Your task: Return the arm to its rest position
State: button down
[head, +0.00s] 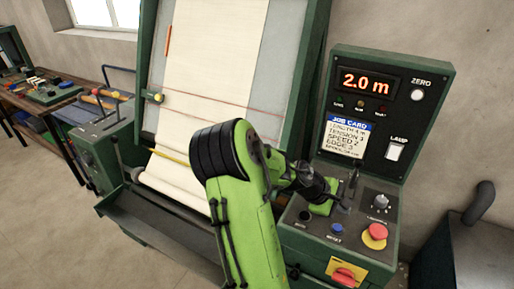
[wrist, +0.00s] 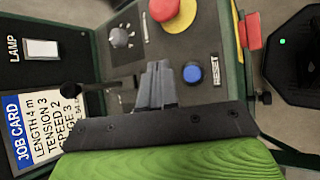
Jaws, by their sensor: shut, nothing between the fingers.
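My green arm (head: 235,190) reaches over the machine's control panel (head: 318,246) from the front. My gripper (head: 341,206) is low over the panel, near the lever (head: 351,188). In the wrist view my gripper (wrist: 157,66) has its dark fingers together with nothing between them. The black-knobbed lever (wrist: 78,90) is left of the fingers there, and the blue RESET button (wrist: 193,73) is just to their right. I cannot tell whether the fingertips touch the panel.
A red stop button on yellow (head: 376,233) and a dial (head: 381,201) are on the panel. The upright display (head: 370,82) reads 2.0 m above a job card (head: 347,140). Pale cloth (head: 215,70) hangs on the machine. A workbench (head: 45,95) stands far left.

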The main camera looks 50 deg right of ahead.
jog(key=shift+w+a, duration=0.1)
jog(key=w+a+r+m+t+y, duration=0.3)
jog(key=w+a+t, duration=0.4)
jog(key=w+a, duration=0.75)
jog(key=s+a+r+t+y, duration=0.1)
jog(key=s+a+r, duration=0.1)
jog(key=a, duration=0.6)
jog(key=s+a+r+n+t+y, duration=0.1)
jog(key=s+a+r+t, duration=0.1)
jog(key=a+r, duration=0.3)
jog(key=s+a+r+n+t+y, duration=0.1)
jog(key=s+a+r, duration=0.1)
jog(key=a, duration=0.9)
jog(key=shift+a+r+t+y, duration=0.25)
jog(key=shift+r+t+y, duration=0.15)
jog(key=shift+r, duration=0.25)
jog(key=shift+s, duration=0.1)
